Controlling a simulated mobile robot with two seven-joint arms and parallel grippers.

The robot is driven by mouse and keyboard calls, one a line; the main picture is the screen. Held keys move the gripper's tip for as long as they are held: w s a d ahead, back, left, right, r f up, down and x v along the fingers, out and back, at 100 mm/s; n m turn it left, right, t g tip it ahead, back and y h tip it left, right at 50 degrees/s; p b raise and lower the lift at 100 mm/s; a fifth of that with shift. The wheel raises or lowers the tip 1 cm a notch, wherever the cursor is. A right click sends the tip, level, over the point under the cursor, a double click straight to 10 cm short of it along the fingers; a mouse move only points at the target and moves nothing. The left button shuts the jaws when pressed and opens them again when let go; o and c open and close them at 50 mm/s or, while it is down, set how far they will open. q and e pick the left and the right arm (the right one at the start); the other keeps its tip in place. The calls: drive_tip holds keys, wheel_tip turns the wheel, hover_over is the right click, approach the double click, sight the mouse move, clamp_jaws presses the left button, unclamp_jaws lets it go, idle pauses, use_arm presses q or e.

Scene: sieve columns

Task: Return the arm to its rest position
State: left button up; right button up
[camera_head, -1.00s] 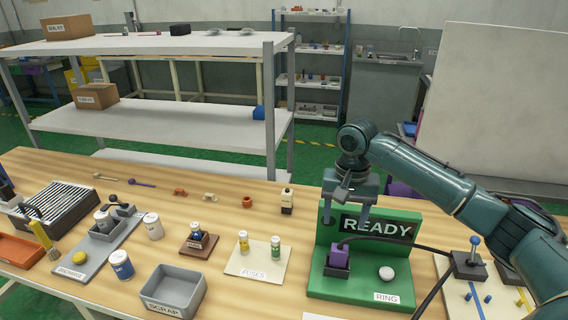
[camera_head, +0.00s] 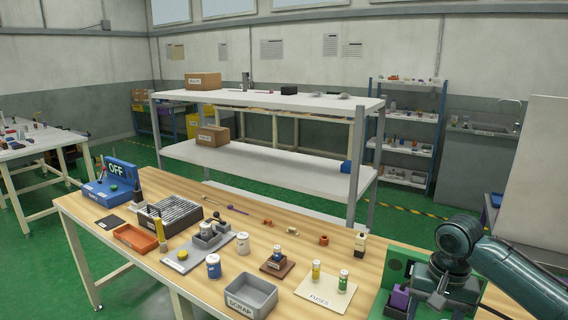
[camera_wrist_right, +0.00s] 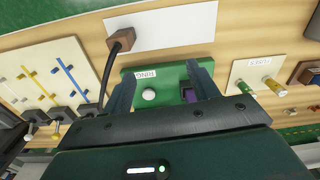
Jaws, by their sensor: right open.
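My right arm (camera_head: 515,280) comes in from the right edge of the head view. Its gripper (camera_head: 436,292) points down in front of the green ring station (camera_head: 394,270). In the right wrist view the two fingers of the gripper (camera_wrist_right: 163,82) stand apart with nothing held between them. The green ring station (camera_wrist_right: 168,73) lies beyond them, with a white ball (camera_wrist_right: 149,94) and a purple block (camera_wrist_right: 188,96) on it. The purple block also shows in the head view (camera_head: 400,298). The arm hides the station's sign. My left gripper is not in view.
The wooden bench (camera_head: 330,219) carries a grey scrap bin (camera_head: 250,296), a fuses board (camera_head: 325,292) and an orange tray (camera_head: 135,238). A white shelf rack (camera_head: 270,167) stands behind it. A black cable (camera_wrist_right: 108,70) runs near the gripper in the wrist view.

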drive_tip(key=s+a+f+n+t+y, duration=0.2)
drive_tip(key=s+a+f+n, duration=0.5)
drive_tip(key=s+a+f, duration=0.6)
drive_tip(key=s+d+t+h, duration=0.2)
drive_tip(key=s+d, duration=0.3)
drive_tip(key=s, duration=0.6)
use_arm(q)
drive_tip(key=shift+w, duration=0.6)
use_arm(e)
drive_tip(key=w+a+f+n+t+y, duration=0.1)
drive_tip(key=w+a+f+t+y, duration=0.2)
drive_tip(key=w+a+f+t, duration=0.3)
drive_tip(key=shift+f, duration=0.1)
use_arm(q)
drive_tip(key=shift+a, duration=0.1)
use_arm(e)
drive_tip(key=shift+c, duration=0.4)
